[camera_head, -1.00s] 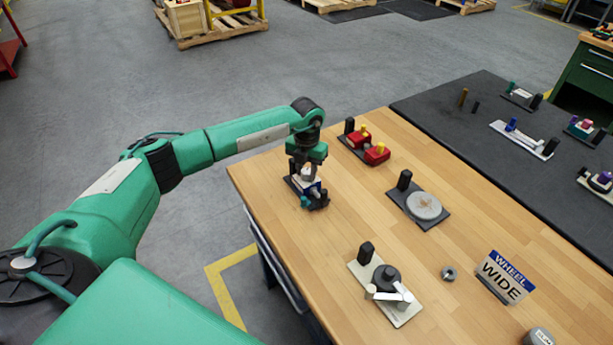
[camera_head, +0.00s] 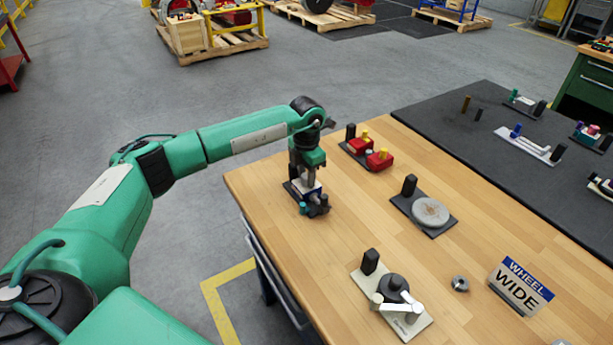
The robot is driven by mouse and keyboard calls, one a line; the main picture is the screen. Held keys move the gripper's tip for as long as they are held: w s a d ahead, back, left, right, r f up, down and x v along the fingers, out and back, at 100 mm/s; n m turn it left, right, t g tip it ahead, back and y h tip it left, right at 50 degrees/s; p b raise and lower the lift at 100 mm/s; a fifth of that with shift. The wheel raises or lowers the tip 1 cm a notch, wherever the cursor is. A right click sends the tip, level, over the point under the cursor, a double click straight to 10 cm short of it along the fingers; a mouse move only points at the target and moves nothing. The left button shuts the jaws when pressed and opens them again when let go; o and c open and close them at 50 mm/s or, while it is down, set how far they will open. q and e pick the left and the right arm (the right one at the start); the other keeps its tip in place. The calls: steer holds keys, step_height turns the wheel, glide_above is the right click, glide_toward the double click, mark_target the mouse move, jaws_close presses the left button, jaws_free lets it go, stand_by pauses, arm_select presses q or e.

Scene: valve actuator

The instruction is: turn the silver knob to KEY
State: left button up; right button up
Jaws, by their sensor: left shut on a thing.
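My left gripper (camera_head: 307,178) points down over a small device on a black base (camera_head: 294,192) near the table's far left corner. It is shut on a pale part of this device, which looks like the silver knob. The fingers hide most of it, so I cannot read its setting or see any KEY mark. A teal piece (camera_head: 303,208) and dark posts show at the device's front. My right gripper is not in view.
A dark mat (camera_head: 470,150) with more devices lies behind.

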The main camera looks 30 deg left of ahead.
arm_select(q)
steer(key=o, duration=1)
steer(key=shift+r, duration=0.1)
step_height(320, 180, up, 14)
steer(key=b, duration=0.3)
steer(key=shift+f, duration=0.2)
